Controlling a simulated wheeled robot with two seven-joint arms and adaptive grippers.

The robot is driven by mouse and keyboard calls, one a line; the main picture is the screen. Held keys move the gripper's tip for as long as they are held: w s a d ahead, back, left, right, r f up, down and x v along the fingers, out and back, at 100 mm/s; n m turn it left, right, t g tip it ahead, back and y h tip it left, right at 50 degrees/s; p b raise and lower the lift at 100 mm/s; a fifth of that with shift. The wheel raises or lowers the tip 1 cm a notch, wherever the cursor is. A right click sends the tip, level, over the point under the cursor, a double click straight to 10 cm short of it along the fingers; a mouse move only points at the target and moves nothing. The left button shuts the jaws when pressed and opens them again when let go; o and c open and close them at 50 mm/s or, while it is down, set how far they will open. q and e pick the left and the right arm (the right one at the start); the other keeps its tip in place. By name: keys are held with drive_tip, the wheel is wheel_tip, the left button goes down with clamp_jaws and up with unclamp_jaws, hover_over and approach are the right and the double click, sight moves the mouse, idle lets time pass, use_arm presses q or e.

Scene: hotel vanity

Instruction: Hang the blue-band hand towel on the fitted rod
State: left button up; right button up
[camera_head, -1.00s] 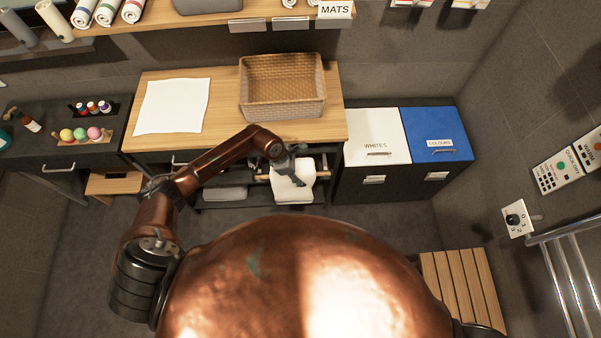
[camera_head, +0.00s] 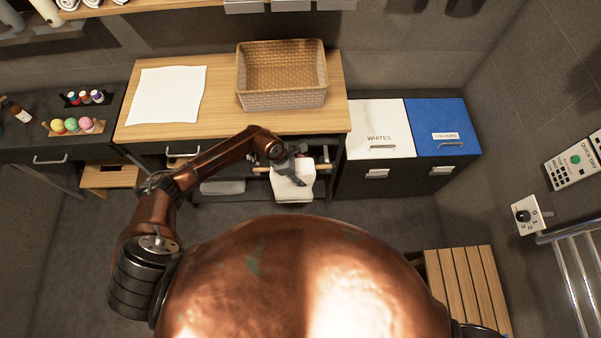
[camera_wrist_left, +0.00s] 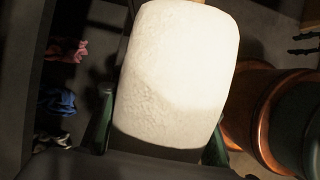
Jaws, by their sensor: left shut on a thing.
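A white towel (camera_head: 293,187) hangs in front of the vanity's open lower part in the head view, and it fills the middle of the left wrist view (camera_wrist_left: 175,75). No blue band shows on it. My left gripper (camera_head: 297,167) is at the towel's top, shut on it; its dark fingers show on both sides of the towel in the wrist view. A light wooden rod (camera_head: 322,167) runs behind or through the towel's top edge. I cannot tell whether the towel lies over the rod. My right gripper is not in view.
The wooden counter (camera_head: 222,122) above carries a wicker basket (camera_head: 282,98) and a white cloth (camera_head: 167,95). White (camera_head: 380,130) and blue (camera_head: 440,118) laundry bins stand to the right. A slatted bench (camera_head: 468,290) and towel rail (camera_head: 580,275) are at the lower right. Pink and blue cloths show in the wrist view.

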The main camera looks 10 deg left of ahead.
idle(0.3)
use_arm(q)
drive_tip(key=o, duration=1.3)
drive_tip(key=v, duration=1.2)
